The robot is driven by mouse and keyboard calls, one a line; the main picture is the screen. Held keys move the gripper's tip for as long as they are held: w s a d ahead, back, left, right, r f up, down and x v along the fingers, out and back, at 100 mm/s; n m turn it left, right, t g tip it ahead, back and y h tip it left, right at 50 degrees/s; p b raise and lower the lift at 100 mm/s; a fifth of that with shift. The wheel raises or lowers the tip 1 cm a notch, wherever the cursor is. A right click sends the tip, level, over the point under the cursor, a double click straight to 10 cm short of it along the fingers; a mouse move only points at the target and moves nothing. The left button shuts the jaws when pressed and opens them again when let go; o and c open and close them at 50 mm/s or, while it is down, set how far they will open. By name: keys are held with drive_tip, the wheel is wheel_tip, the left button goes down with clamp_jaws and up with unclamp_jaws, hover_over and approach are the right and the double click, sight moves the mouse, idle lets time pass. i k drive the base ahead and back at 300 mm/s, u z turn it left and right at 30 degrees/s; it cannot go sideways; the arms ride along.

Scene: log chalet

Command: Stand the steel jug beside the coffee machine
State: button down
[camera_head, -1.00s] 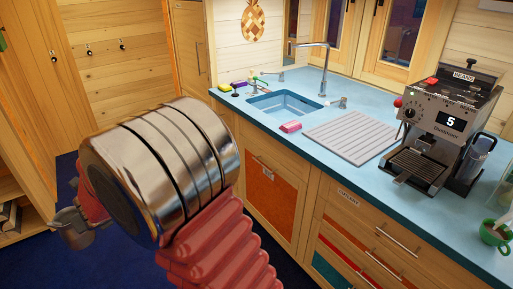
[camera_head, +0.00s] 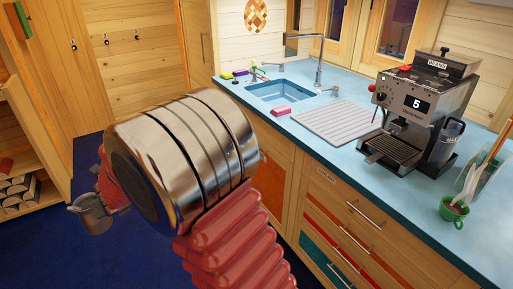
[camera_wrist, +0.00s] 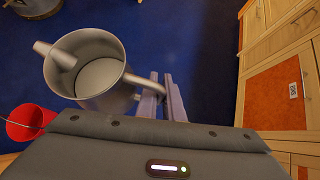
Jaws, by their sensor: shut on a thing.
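The steel jug (camera_wrist: 88,75) is held by its handle in my gripper (camera_wrist: 160,98), whose fingers close on the handle in the wrist view. The jug's mouth faces the wrist camera and its inside looks empty. In the head view the jug (camera_head: 92,215) hangs over the blue floor at the left, partly hidden by my arm. The coffee machine (camera_head: 418,112) stands on the blue counter at the right, far from the jug.
The blue counter (camera_head: 400,195) has clear room in front of the machine. A green mug (camera_head: 453,210) and a plate rack (camera_head: 487,160) stand to the machine's right; a drainer (camera_head: 338,122) and sink (camera_head: 283,93) lie left. A red bucket (camera_wrist: 27,124) is on the floor. Shelves (camera_head: 28,150) stand at left.

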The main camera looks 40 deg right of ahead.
sight(495, 244)
drive_tip(key=k, duration=0.75)
drive_tip(key=u, duration=1.75)
drive_tip(key=i, duration=0.1)
drive_tip(key=z, duration=3.05)
drive_tip(key=i, duration=0.55)
drive_tip(key=k, duration=0.15)
